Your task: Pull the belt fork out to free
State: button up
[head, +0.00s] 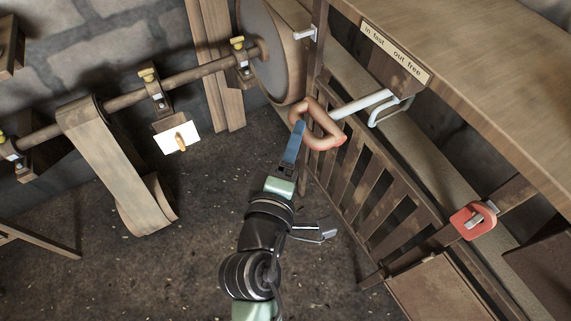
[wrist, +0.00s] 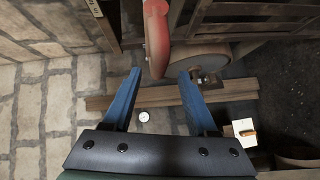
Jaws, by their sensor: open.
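The belt fork's handle is a tan-red loop (head: 334,137) on the end of a pale rod (head: 362,103). The rod comes out from under the bench, below a label (head: 395,53) reading "in fast" and "out free". My gripper (head: 299,124) is at the left side of the loop, with one blue finger visible in the head view. In the wrist view both blue fingers (wrist: 160,72) are apart, and the red handle (wrist: 157,38) hangs between their tips. I see no finger closed on it. How deep the loop sits between them I cannot tell.
A slatted gate (head: 372,190) stands below the rod, with a red latch piece (head: 467,222) at the right. A large pulley (head: 262,48) and shaft (head: 195,75) run along the wall at left, with a wide belt (head: 112,155). The floor around my arm is clear.

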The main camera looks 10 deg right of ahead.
jog(key=f+v, duration=0.1)
jog(key=v, duration=0.5)
jog(key=shift+r+b, duration=0.3)
jog(key=shift+r, duration=0.2)
jog(key=shift+s, duration=0.1)
jog(key=w+a+r+m+t+y, duration=0.1)
jog(key=w+r+m+t, duration=0.25)
jog(key=r, duration=0.75)
jog(key=w+r+m+t+y, duration=0.1)
jog(key=w+r+m+t, duration=0.2)
jog(key=r, duration=0.8)
jog(key=s+a+r+m+t+y+p, duration=0.1)
jog(key=r+p, duration=0.3)
jog(key=r, duration=0.8)
jog(key=s+a+r+m+t+y+p, duration=0.1)
jog(key=s+r+m+t+y+p, duration=0.1)
jog(key=r, duration=1)
jog(key=s+a+r+m+t+y+p, duration=0.1)
jog(key=s+r+m+t+p, duration=0.1)
jog(key=r+p, duration=0.5)
notch_tip(320, 180, up, 6)
jog(key=shift+s+a+r+t+y, duration=0.15)
jog(key=shift+s+a+t+y, duration=0.25)
jog(key=shift+s, duration=0.8)
jog(key=shift+d, duration=0.1)
